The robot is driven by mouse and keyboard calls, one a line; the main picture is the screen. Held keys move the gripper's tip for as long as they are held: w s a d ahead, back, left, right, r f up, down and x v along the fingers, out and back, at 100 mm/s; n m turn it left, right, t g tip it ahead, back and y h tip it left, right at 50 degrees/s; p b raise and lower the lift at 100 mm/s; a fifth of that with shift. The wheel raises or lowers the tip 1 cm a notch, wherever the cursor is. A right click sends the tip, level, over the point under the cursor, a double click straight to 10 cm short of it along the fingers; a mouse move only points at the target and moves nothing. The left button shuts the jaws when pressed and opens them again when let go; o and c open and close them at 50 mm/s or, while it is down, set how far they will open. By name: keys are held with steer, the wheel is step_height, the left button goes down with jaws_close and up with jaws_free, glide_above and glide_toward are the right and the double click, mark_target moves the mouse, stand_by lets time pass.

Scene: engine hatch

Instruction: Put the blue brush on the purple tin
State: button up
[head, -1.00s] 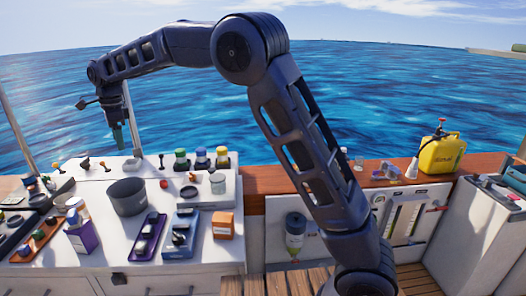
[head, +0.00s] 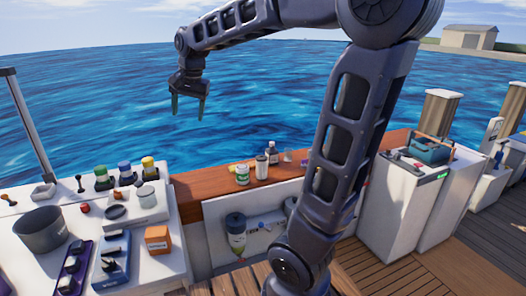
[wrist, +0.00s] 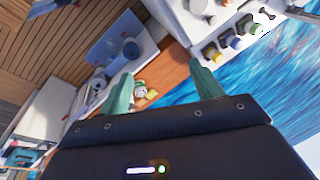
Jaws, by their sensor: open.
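My gripper (head: 187,106) is open and empty, raised in the air with its two green fingers pointing down. In the head view it shows against the water, above and behind the wooden ledge. Its spread fingers also show in the wrist view (wrist: 162,88), with nothing between them but distant background. I cannot make out a blue brush in either current view. I cannot pick out a purple tin for sure either; a purple tray (head: 62,284) with small dark items lies at the lower left of the head view.
The white counter (head: 172,267) holds a grey pot (head: 40,232), a blue tray (head: 122,282), an orange box (head: 158,239) and several coloured-lid jars. A white-green can (head: 242,175), a pale cup (head: 261,168) and a dark bottle (head: 272,154) stand on the wooden ledge (head: 205,187). A teal toolbox (head: 430,151) sits farther right.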

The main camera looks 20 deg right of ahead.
steer(key=s+d+f+n, duration=0.1)
steer(key=s+d+f, duration=0.2)
steer(key=s+d, duration=0.3)
steer(key=s+d+f+n+t+h, duration=0.1)
steer(key=s+d+f+n, duration=0.1)
steer(key=s+d, duration=0.4)
steer(key=s+d+f+n+t, duration=0.1)
steer(key=s+d+f+n, duration=0.1)
steer(key=s+d+f, duration=0.2)
steer(key=shift+s+d+f+h, duration=0.3)
steer(key=shift+s+d+h, duration=0.1)
steer(key=shift+s+d, duration=0.65)
